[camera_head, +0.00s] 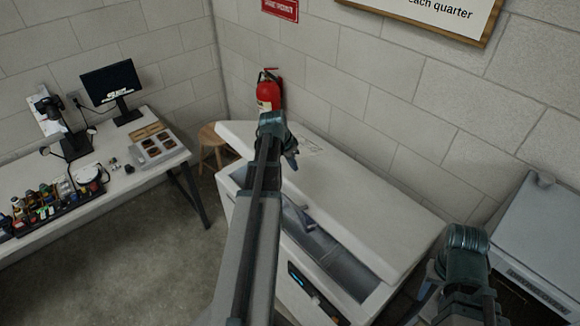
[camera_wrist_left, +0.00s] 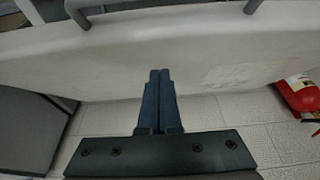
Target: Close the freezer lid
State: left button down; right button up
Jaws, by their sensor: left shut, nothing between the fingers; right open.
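The white chest freezer (camera_head: 268,266) stands against the wall with its lid (camera_head: 365,205) partly raised; the grey interior (camera_head: 345,268) shows through a gap along the front. A grey handle (camera_head: 304,217) shows near the lid's front edge. My left arm crosses in front of the freezer and hides part of it. My left gripper (camera_head: 288,152) is over the lid's far left part. In the left wrist view its fingers (camera_wrist_left: 158,100) are shut and empty in front of the white lid (camera_wrist_left: 215,45); contact cannot be told. My right gripper (camera_head: 440,288) is open, right of the freezer.
A red fire extinguisher (camera_head: 268,93) hangs on the wall behind the freezer. A wooden stool (camera_head: 210,138) stands left of it. A white table (camera_head: 120,180) with a monitor is at the left. A grey cabinet (camera_head: 545,235) is at the right. Floor between table and freezer is clear.

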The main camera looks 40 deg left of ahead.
aim_at(292, 181)
pick_arm(q)
jog(key=f+b, duration=0.1)
jog(key=f, duration=0.1)
jog(key=s+f+b, duration=0.1)
jog(key=f+b, duration=0.1)
jog(key=shift+s+a+f, duration=0.1)
jog(key=shift+s+f, duration=0.15)
